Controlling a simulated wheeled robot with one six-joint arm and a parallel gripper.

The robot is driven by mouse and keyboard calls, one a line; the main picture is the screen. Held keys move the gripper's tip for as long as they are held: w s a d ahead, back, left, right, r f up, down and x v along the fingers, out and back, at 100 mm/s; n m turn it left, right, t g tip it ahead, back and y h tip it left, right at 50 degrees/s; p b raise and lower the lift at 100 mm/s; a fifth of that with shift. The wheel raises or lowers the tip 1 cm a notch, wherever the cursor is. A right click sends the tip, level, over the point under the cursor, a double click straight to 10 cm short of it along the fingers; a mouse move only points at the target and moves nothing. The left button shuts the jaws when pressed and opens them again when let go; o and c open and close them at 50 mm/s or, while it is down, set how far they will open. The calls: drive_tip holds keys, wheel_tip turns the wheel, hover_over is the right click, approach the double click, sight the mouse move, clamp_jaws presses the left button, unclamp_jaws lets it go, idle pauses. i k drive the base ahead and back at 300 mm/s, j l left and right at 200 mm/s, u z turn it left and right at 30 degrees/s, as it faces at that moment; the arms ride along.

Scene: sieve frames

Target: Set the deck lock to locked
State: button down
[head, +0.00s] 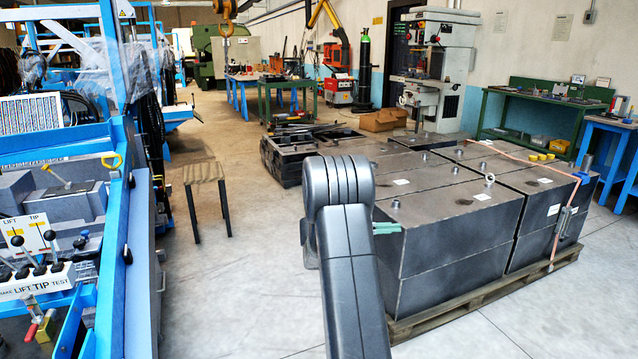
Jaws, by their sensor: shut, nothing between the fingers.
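No label reading deck lock is legible, so I cannot tell which control it is. On the blue machine (128,215) at the left, a yellow-ended lever (56,174) slants up from a grey plate. A yellow hooked handle (112,162) stands to its right, by the blue rail. Lower down, several black-knobbed levers rise from a white panel (35,286) marked LIFT, TIP and TEST. A red and a yellow handle (38,328) hang below it. My gripper (388,228) shows only as teal fingertips close together, right of my dark arm and well away from these controls; the rest is hidden.
Large dark blocks (455,240) on a wooden pallet (490,297) fill the right, behind my arm. A small stool (204,172) stands between machine and blocks. The pale floor in front of the stool is clear. Benches and a drill press (432,70) stand farther back.

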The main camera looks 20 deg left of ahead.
sight(55, 175)
drive_tip(key=i+j+u, duration=0.25)
drive_tip(key=i+u, duration=0.2)
drive_tip(key=i+j+u, duration=0.1)
drive_tip(key=i+u, duration=0.35)
drive_tip(key=i+l+u, duration=0.15)
drive_tip(key=i+u, duration=0.5)
drive_tip(key=i, duration=0.25)
drive_tip(key=i+u, duration=0.2)
drive_tip(key=i, duration=0.25)
drive_tip(key=i+l+u, duration=0.2)
drive_tip(key=i, duration=0.2)
drive_tip(key=i+l+u, duration=0.2)
drive_tip(key=i, duration=0.25)
drive_tip(key=i+u, duration=0.35)
drive_tip(key=u, duration=0.15)
drive_tip(key=i+u, duration=0.5)
drive_tip(key=i+l+u, duration=0.2)
drive_tip(key=u, duration=0.25)
